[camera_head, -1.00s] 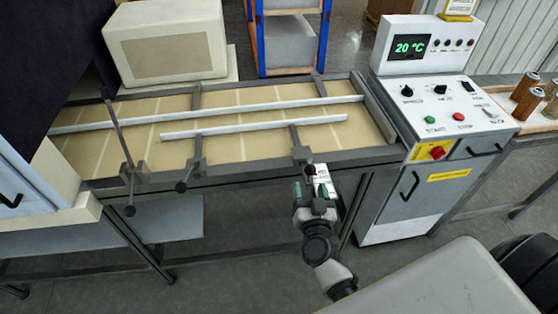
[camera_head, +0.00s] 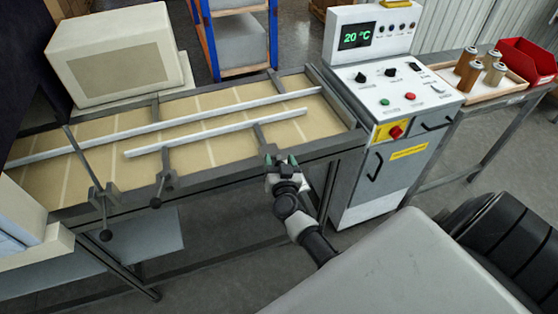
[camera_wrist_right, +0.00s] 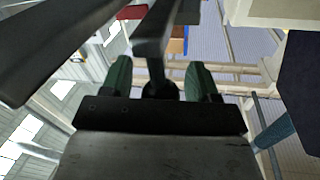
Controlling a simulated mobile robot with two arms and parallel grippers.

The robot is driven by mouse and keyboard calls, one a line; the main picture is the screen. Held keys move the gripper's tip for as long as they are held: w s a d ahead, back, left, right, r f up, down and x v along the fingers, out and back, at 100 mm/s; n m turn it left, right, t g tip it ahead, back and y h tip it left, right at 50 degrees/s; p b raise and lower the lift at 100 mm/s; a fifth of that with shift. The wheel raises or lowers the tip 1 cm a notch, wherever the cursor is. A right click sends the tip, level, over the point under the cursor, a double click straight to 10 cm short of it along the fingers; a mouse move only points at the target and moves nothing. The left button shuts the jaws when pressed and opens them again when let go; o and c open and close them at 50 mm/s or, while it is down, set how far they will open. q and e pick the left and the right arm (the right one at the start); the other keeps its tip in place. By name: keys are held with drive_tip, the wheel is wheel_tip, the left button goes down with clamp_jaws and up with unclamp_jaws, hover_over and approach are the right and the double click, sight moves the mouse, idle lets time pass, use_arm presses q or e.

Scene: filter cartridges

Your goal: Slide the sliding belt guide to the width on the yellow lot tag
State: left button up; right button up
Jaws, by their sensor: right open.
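The sliding belt guide (camera_head: 215,132) is the shorter pale rail over the tan belt, apart from and roughly parallel to the longer rail (camera_head: 180,123). Two dark bracket arms run from it to the front frame; the left one ends in a knob (camera_head: 156,202). My right gripper (camera_head: 281,161) is at the front frame by the right bracket's end. In the right wrist view its green fingers (camera_wrist_right: 159,80) are apart, with a dark round part (camera_wrist_right: 158,90) between them; contact is unclear. A yellow-edged tag (camera_head: 397,3) is cut off at the top, unreadable. My left gripper is out of view.
A control cabinet (camera_head: 375,170) stands right of the belt, its display reading 20 °C. A side table holds several brown cartridges (camera_head: 468,75) and a red bin (camera_head: 527,62). A beige box (camera_head: 115,57) is behind the belt. Floor in front is clear.

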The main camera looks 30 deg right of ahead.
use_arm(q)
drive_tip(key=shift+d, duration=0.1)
use_arm(e)
drive_tip(key=shift+w, duration=0.1)
drive_tip(key=c, duration=0.3)
clamp_jaws()
drive_tip(key=shift+w+d+r, duration=0.1)
drive_tip(key=shift+w+d, duration=0.1)
drive_tip(key=shift+w, duration=0.5)
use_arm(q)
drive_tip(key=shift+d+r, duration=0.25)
use_arm(e)
drive_tip(key=shift+o, duration=0.2)
unclamp_jaws()
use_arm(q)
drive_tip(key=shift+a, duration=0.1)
use_arm(e)
drive_tip(key=shift+o, duration=1.3)
drive_tip(key=shift+w, duration=0.1)
